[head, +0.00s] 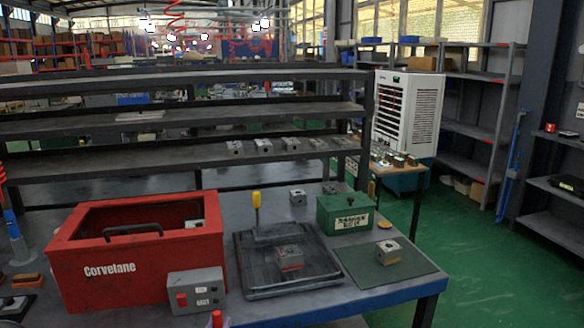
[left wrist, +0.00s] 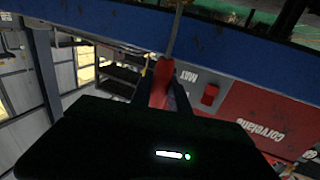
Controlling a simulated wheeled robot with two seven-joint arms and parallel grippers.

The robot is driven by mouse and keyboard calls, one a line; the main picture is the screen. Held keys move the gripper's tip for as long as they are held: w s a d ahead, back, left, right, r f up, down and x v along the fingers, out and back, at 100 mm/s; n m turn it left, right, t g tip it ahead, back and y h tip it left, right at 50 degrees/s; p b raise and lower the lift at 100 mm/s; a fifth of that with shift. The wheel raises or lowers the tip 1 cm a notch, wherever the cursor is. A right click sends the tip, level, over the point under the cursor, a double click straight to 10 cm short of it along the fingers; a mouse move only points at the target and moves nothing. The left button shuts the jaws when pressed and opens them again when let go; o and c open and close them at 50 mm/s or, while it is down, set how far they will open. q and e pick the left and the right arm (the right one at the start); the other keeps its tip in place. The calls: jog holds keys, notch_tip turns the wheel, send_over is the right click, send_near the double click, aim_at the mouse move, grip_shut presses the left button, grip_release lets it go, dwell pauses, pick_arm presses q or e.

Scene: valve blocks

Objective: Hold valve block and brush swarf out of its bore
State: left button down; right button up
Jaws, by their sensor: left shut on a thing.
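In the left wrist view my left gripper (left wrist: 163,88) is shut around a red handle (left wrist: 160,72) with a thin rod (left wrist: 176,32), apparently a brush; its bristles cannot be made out. A red tip, probably the same handle, shows at the bottom edge of the head view (head: 217,319). A grey valve block with a reddish front face (head: 290,257) sits on a black ribbed tray (head: 262,288). Another valve block (head: 389,252) rests on a green mat (head: 408,270) at the right. My right gripper is in neither view.
A red Corvetane box (head: 135,265) stands left, with a grey button box (head: 196,291) before it. A yellow-handled tool (head: 257,200) stands upright behind the tray. A green box (head: 345,212) and another block (head: 298,197) are behind. The table's blue edge (head: 400,297) is in front.

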aim_at(217, 313)
pick_arm(q)
jog(key=shift+r, duration=0.1)
notch_tip(217, 313, up, 5)
jog(key=p, duration=0.5)
jog(key=shift+r+p, duration=0.2)
jog(key=shift+p, duration=0.1)
jog(key=shift+d+f+b, duration=0.2)
jog(key=shift+f+b, duration=0.35)
